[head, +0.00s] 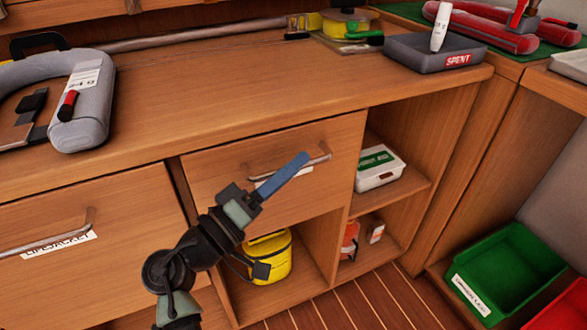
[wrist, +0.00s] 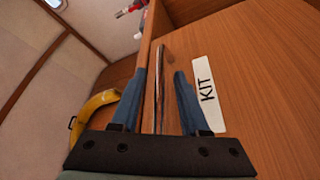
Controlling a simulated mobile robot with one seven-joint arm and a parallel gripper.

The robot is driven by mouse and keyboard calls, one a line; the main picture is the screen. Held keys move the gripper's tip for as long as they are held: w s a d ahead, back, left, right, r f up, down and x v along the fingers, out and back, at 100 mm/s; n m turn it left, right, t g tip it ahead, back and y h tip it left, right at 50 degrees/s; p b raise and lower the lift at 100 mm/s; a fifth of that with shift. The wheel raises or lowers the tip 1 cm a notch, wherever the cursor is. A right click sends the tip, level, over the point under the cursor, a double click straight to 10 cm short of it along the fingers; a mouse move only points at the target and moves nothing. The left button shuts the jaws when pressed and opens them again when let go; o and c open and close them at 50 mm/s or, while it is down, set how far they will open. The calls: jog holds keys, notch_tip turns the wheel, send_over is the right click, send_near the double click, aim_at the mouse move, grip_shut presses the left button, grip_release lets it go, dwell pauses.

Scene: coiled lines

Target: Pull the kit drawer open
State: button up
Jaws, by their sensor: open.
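The kit drawer (head: 222,172) is the wooden front under the counter's middle, and it looks shut. Its metal bar handle (head: 322,159) runs across the front. A white KIT label (wrist: 208,94) shows on the front in the wrist view. My gripper (head: 302,158) is at the handle, with its blue fingers open and hiding part of the bar and label in the head view. In the wrist view the handle (wrist: 161,85) lies between the two fingers, with a gap visible on each side.
The LIFEJACKET drawer (head: 95,220) is to the left. Open shelves hold a white box (head: 380,168) and a yellow container (head: 272,262). A grey SPENT tray (head: 435,55) and a grey horseshoe-shaped item (head: 82,115) lie on the counter. A green bin (head: 505,270) stands lower right.

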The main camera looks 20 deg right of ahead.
jog(key=shift+w+d+r, duration=0.1)
jog(key=shift+w+d, duration=0.1)
jog(key=shift+d, duration=0.2)
jog(key=shift+c, duration=0.3)
grip_shut()
dwell(0.9)
